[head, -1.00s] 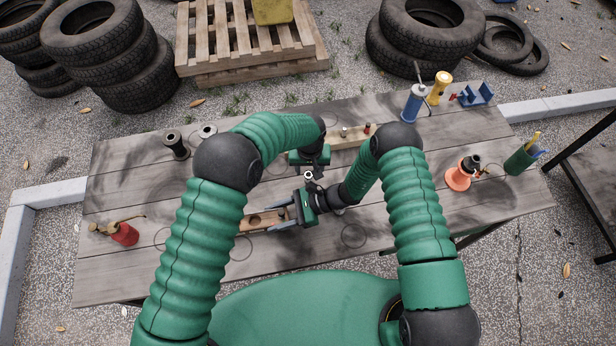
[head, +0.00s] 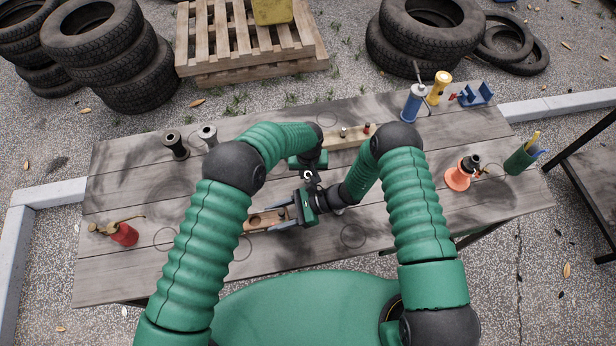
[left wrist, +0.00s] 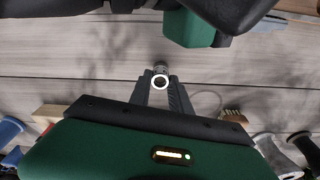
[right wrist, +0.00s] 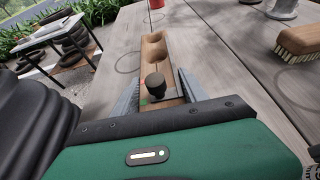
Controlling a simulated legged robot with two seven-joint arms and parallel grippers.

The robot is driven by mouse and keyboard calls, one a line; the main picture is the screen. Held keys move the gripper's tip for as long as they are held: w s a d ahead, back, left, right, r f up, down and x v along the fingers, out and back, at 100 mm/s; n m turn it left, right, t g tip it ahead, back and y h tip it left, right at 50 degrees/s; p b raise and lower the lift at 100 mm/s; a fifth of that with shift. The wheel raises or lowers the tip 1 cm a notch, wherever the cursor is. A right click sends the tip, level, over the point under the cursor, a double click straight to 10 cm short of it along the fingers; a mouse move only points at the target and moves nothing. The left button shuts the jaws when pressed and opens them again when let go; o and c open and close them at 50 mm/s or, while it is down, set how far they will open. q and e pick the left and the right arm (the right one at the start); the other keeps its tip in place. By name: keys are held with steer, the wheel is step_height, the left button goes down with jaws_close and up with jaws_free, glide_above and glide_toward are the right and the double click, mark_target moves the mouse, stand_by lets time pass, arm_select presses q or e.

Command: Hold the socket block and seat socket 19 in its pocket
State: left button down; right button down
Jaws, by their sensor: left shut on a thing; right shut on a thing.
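The socket block (right wrist: 153,49) is a long wooden bar with round pockets. It lies on the table and also shows in the head view (head: 254,223). My right gripper (right wrist: 160,90) is shut on its near end, one finger on each side. A dark round piece (right wrist: 156,86) stands up from the block between these fingers. My left gripper (left wrist: 161,84) is shut on a small metal socket (left wrist: 160,81), its ring-shaped end showing. In the head view the held socket (head: 308,175) is just beyond my right gripper (head: 285,213). I cannot read its number or tell its height above the block.
A wooden rail (head: 347,137) with small pieces stands behind the grippers. A brush (right wrist: 300,39) lies on the table. Dark and grey cylinders (head: 175,145) stand at the back left, a red can (head: 124,234) at the left, an orange-based item (head: 459,175) at the right.

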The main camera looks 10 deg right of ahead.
mark_target(308, 175)
arm_select(q)
step_height(308, 175, up, 10)
steer(key=s+a+r, duration=0.1)
steer(key=s+a, duration=0.1)
steer(key=a, duration=0.9)
steer(key=s+a, duration=0.9)
steer(key=a, duration=0.4)
arm_select(e)
steer(key=shift+a, duration=0.15)
arm_select(q)
steer(key=f, duration=0.5)
steer(key=s+f, duration=0.1)
steer(key=f, duration=0.2)
steer(key=shift+a+f, duration=0.1)
steer(key=shift+f, duration=0.25)
arm_select(e)
steer(key=shift+d, duration=0.2)
arm_select(q)
steer(key=shift+w+f, duration=0.1)
steer(key=shift+f, duration=0.15)
arm_select(e)
steer(key=shift+a, duration=0.1)
